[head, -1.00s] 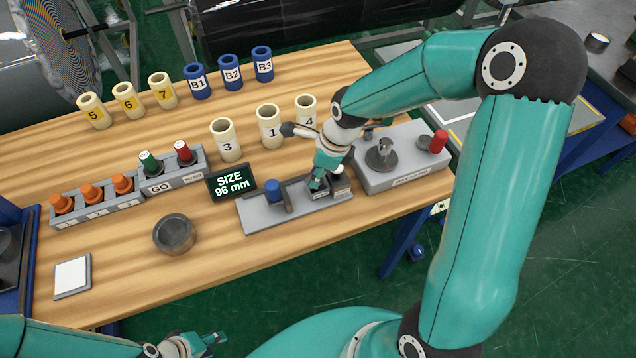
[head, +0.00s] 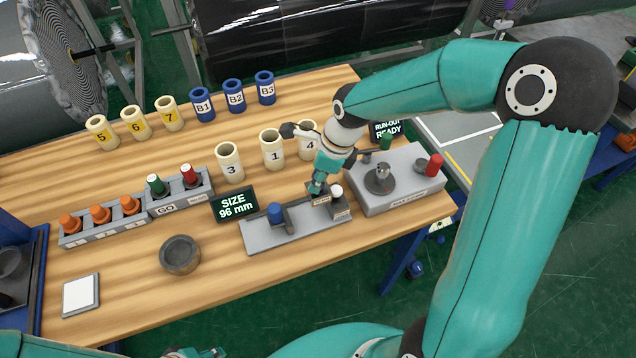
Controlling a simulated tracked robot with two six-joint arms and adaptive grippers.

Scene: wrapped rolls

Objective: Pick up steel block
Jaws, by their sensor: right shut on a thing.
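My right gripper (head: 317,189) is above the right half of a grey fixture tray (head: 283,241). It is shut on a small steel block (head: 321,200), mostly hidden by the fingers; a pale label shows on it. I cannot tell clearly whether the block is clear of the tray. Just to the right, a labelled block with a white knob (head: 340,210) stands at the tray's right end. Only the tip of my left gripper (head: 200,353) shows at the bottom edge, and its jaws cannot be read.
A blue cylinder (head: 275,214) stands on the tray's left half. A size display (head: 234,205) is behind it, and a grey box with a red knob (head: 400,188) is to the right. Cream tubes stand behind the gripper. A round steel cup (head: 180,255) sits front left, with bare wood around it.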

